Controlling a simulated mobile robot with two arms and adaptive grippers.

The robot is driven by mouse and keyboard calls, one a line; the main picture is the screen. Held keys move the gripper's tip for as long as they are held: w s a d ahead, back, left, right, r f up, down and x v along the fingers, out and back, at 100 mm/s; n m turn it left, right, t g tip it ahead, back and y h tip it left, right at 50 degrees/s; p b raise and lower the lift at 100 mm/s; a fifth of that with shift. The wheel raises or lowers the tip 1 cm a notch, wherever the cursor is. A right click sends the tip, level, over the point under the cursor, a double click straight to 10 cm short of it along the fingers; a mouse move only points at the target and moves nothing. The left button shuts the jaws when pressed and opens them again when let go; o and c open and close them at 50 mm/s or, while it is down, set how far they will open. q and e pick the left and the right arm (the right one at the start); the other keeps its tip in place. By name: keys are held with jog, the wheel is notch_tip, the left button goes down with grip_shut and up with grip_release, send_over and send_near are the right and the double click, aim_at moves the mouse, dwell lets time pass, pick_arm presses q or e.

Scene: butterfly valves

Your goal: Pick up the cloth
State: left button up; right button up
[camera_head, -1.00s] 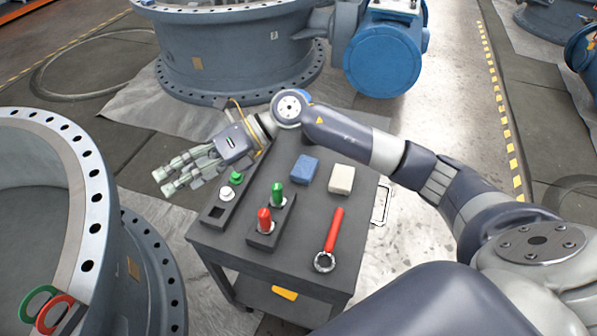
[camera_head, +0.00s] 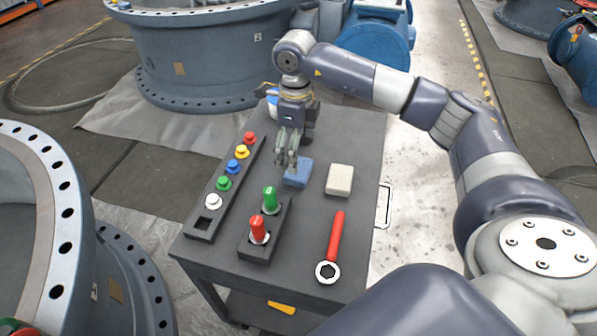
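A blue folded piece (camera_head: 299,176), which looks like the cloth, lies on the dark cart top (camera_head: 310,225). My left gripper is not in view.
A rack with several coloured knobs (camera_head: 235,168) runs along the cart's left side. A holder with a green and a red handled tool (camera_head: 262,242) stands in front of the blue piece. A red-handled wrench (camera_head: 334,245) lies at the right. Large grey valve bodies (camera_head: 205,60) stand behind and left.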

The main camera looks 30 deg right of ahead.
aim_at(299, 162)
jog(key=f, duration=0.5)
jog(key=shift+s+d, duration=0.1)
jog(key=shift+d, duration=0.25)
jog(key=shift+f, duration=0.45)
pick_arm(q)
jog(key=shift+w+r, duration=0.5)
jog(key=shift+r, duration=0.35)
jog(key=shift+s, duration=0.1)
pick_arm(e)
jog(key=c, duration=1)
